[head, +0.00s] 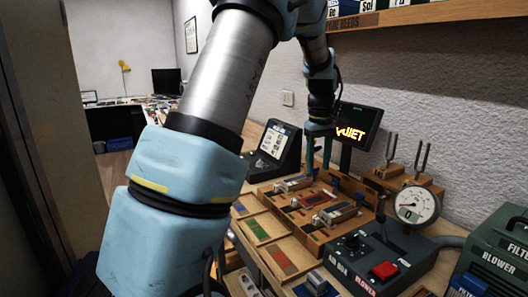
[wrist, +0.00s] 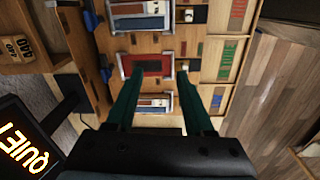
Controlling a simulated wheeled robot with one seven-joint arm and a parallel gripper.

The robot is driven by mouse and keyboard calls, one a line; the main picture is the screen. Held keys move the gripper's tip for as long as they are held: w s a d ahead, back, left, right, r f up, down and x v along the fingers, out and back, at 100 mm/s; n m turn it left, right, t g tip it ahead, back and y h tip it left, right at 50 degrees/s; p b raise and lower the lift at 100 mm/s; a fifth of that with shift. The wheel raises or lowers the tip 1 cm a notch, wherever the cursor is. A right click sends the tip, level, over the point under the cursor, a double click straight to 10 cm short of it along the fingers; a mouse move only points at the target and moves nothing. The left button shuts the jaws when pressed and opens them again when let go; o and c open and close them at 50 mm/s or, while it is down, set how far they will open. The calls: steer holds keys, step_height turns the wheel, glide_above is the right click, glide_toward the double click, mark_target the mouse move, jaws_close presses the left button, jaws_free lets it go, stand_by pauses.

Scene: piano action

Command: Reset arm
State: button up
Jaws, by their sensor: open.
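My gripper (head: 318,150) is above the wooden bench fixture (head: 304,232), with its fingers pointing down. In the wrist view my gripper (wrist: 168,98) has two green fingers spread wide apart, with nothing held between them. A dark red block in a frame (wrist: 152,65) lies in the fixture beyond the fingertips. Small metal and wood pieces (wrist: 152,103) sit in slots on either side of it. My arm hides part of the bench's left side in the head view.
A "QUIET" display (head: 357,127) stands close behind my gripper. A tablet device (head: 273,147) is to its left. Tuning forks (head: 391,150), a dial gauge (head: 416,204) and a control box with a red button (head: 384,270) are at right. Coloured trays (head: 280,258) lie in front.

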steer(key=s+a+f+m, duration=0.2)
steer(key=s+a, duration=0.6)
steer(key=a, duration=0.4)
steer(key=s+a+f+m+t, duration=0.1)
steer(key=s+a+f+m, duration=0.2)
steer(key=s+a, duration=0.6)
steer(key=a, duration=0.2)
steer(key=shift+s+a+f, duration=0.25)
steer(key=shift+a+f, duration=0.1)
